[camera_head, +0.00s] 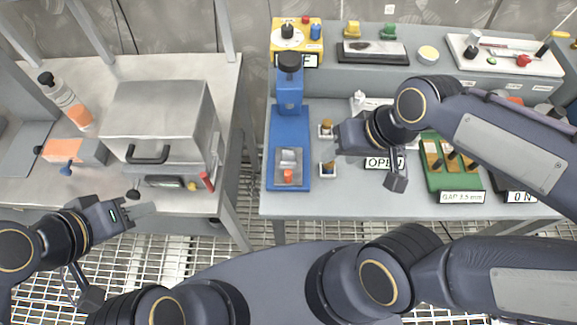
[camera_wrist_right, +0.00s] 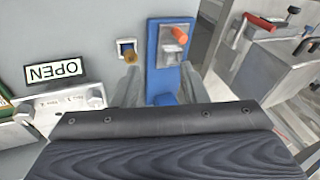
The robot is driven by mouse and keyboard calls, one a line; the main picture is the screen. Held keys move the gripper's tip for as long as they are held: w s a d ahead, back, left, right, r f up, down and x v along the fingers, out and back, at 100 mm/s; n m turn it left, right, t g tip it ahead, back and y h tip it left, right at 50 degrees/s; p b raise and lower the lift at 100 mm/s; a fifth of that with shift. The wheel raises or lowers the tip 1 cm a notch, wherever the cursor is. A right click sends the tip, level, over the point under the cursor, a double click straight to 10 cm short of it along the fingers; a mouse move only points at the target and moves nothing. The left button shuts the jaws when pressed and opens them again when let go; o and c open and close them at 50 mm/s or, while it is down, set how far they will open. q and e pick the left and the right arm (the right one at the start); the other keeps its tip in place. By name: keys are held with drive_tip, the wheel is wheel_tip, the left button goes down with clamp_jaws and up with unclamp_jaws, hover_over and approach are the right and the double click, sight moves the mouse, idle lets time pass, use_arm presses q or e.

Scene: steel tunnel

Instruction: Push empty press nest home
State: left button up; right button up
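The blue press (camera_head: 288,125) stands at the left of the right-hand bench, with a black knob on top. A silver nest (camera_head: 288,158) with an orange knob at its front sits on the press's blue base. Nest and orange knob also show in the right wrist view (camera_wrist_right: 171,55). I cannot clearly tell whether anything lies in the nest. My right gripper (camera_head: 337,149) is just right of the press, apart from the nest. In the right wrist view (camera_wrist_right: 158,85) its two fingers are apart with nothing between them. My left gripper (camera_head: 143,209) is in front of the left bench, touching nothing visible; its finger gap is unclear.
Two small brass-topped pieces (camera_head: 326,128) stand between press and right gripper. An OPEN sign (camera_head: 384,163) and a green gauge block (camera_head: 448,165) are to the right. A silver box (camera_head: 160,115) and spray bottle (camera_head: 68,102) occupy the left bench. A gap separates the benches.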

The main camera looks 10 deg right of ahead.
sight(288, 172)
drive_tip(key=w+a+f+g+h, duration=0.1)
drive_tip(key=a, duration=0.2)
drive_tip(key=w+a+f+g+h+p, duration=0.1)
drive_tip(key=w+a+f, duration=0.1)
drive_tip(key=a, duration=0.1)
drive_tip(key=w+a+f+n+h+p, duration=0.1)
drive_tip(key=w+a+f, duration=0.1)
drive_tip(key=a, duration=0.1)
drive_tip(key=shift+w+a+f+g+h, duration=0.15)
drive_tip(key=shift+f+g+h, duration=0.05)
drive_tip(key=shift+g+h, duration=0.2)
wheel_tip(288, 172, down, 8)
drive_tip(key=shift+f, duration=0.1)
clamp_jaws()
